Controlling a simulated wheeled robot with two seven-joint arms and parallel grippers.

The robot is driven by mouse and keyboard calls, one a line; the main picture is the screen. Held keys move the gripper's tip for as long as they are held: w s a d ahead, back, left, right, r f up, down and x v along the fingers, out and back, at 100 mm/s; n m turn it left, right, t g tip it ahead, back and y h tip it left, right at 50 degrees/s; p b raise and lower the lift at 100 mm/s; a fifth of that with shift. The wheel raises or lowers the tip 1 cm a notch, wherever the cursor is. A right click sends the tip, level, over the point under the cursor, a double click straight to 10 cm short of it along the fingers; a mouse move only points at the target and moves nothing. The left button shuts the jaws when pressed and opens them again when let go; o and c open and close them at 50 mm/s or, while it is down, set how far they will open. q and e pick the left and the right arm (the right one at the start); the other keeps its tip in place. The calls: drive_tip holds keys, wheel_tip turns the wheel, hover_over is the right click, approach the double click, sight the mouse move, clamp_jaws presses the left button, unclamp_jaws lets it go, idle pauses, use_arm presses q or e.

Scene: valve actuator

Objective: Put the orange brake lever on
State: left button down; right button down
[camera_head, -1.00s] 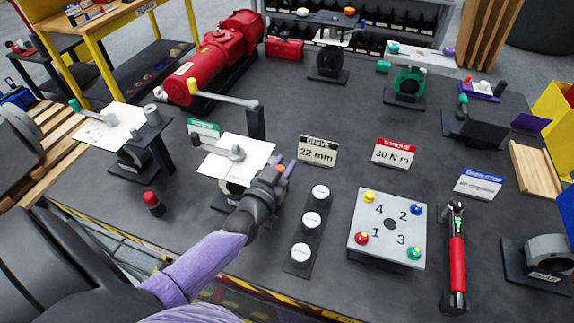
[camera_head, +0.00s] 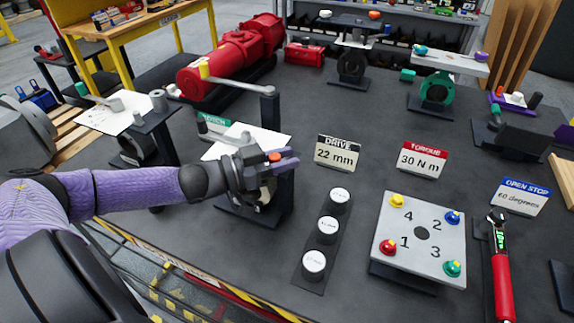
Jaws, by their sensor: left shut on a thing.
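My right gripper is not in view.
A row of white-capped cylinders (camera_head: 327,230) and a plate with numbered coloured knobs (camera_head: 421,240) lie to the right. A red-handled torque wrench (camera_head: 501,275) is further right. Signs for drive (camera_head: 337,154) and torque (camera_head: 422,160) stand behind. A red actuator (camera_head: 232,58) is at the back.

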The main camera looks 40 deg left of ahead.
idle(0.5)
use_arm(q)
drive_tip(key=shift+c, duration=2.3)
unclamp_jaws()
drive_tip(key=shift+a, duration=0.1)
drive_tip(key=shift+s, duration=0.1)
drive_tip(key=shift+s+a+p, duration=0.25)
drive_tip(key=shift+s+p, duration=0.05)
drive_tip(key=p+v, duration=0.4)
drive_tip(key=v, duration=0.5)
drive_tip(key=shift+a, duration=0.1)
